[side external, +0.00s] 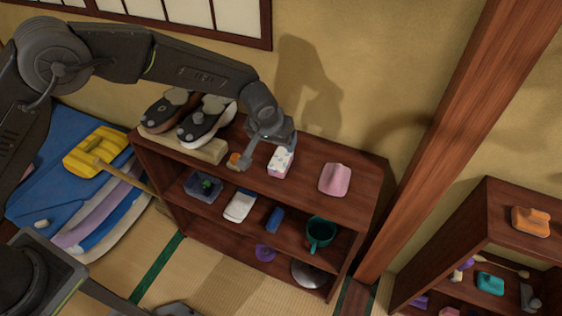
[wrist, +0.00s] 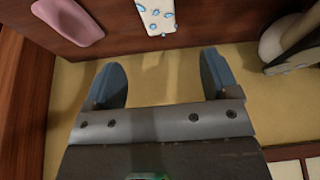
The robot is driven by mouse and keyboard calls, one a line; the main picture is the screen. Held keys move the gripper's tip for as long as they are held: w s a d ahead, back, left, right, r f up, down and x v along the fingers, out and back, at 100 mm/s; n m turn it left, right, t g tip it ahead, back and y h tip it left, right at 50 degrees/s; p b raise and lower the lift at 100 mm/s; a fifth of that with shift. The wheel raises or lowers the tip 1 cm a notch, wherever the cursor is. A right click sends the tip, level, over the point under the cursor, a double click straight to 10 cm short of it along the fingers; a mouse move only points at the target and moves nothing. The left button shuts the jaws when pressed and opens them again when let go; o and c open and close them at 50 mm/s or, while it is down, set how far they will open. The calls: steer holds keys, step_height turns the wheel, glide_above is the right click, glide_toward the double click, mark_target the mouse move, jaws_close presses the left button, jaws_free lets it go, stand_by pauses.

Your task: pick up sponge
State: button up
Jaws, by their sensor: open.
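I cannot tell for certain which thing is the sponge. A pink block-like piece (side external: 335,180) with a raised middle lies on the right part of the brown shelf's top; it also shows at the upper left of the wrist view (wrist: 68,20). A small white box-like piece with blue spots and a pink side (side external: 281,161) lies left of it, and shows at the wrist view's top edge (wrist: 157,14), partly cut off. My gripper (side external: 267,160) is over the shelf top, just left of the spotted piece. In the wrist view, its fingers (wrist: 162,78) are apart with nothing between them.
Dark shoes (side external: 205,122) stand on a light board (side external: 190,147) left of my gripper. The shelf (side external: 372,175) holds a teal mug (side external: 320,232) below. A wooden post (side external: 450,130) rises at right. An orange block (side external: 530,221) is on another shelf.

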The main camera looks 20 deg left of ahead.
glide_above(281, 157)
steer(key=s, duration=0.2)
step_height(281, 157, down, 6)
steer(key=shift+w+r, duration=0.1)
steer(key=shift+w, duration=0.05)
steer(key=x, duration=0.4)
steer(key=shift+s+d+f, duration=0.1)
steer(key=shift+s+f, duration=0.1)
steer(key=shift+s, duration=0.1)
steer(key=shift+w+f, duration=0.25)
steer(key=shift+f, duration=0.3)
steer(key=shift+c, duration=0.2)
steer(key=c, duration=1)
steer(key=shift+o, duration=0.2)
steer(key=shift+r, duration=0.15)
step_height(281, 157, up, 4)
steer(key=shift+r, duration=0.15)
steer(key=s+a+r, duration=0.1)
steer(key=a+r, duration=0.5)
steer(key=a, duration=0.5)
steer(key=shift+s+a+r, duration=0.2)
steer(key=shift+s+a, duration=0.05)
steer(key=shift+a, duration=0.05)
